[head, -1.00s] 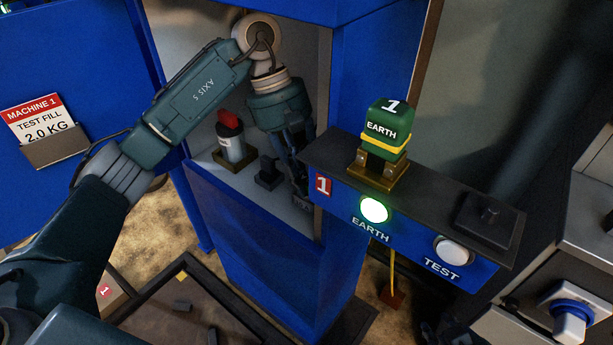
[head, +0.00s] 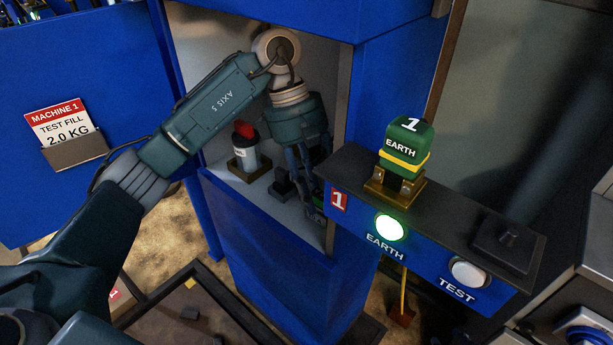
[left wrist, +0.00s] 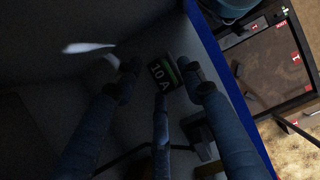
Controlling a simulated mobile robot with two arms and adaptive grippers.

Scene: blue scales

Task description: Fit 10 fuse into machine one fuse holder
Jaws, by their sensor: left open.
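My left gripper (head: 312,205) reaches down inside the open blue cabinet, at its right side. In the head view the fingers and cabinet edge mostly hide this fuse. A white cylinder with a red top (head: 245,153) stands upright in a brass-coloured base (head: 241,172) to the left of the gripper. A small dark block (head: 283,184) lies between them; I cannot tell what it is. My right gripper is not in view.
The blue cabinet front (head: 262,245) and its right side wall bound the gripper. A dark-topped panel juts out at right, with a green EARTH block (head: 403,147), a lit green lamp (head: 389,228) and a white TEST button (head: 469,273). A Machine 1 card (head: 62,124) hangs at left.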

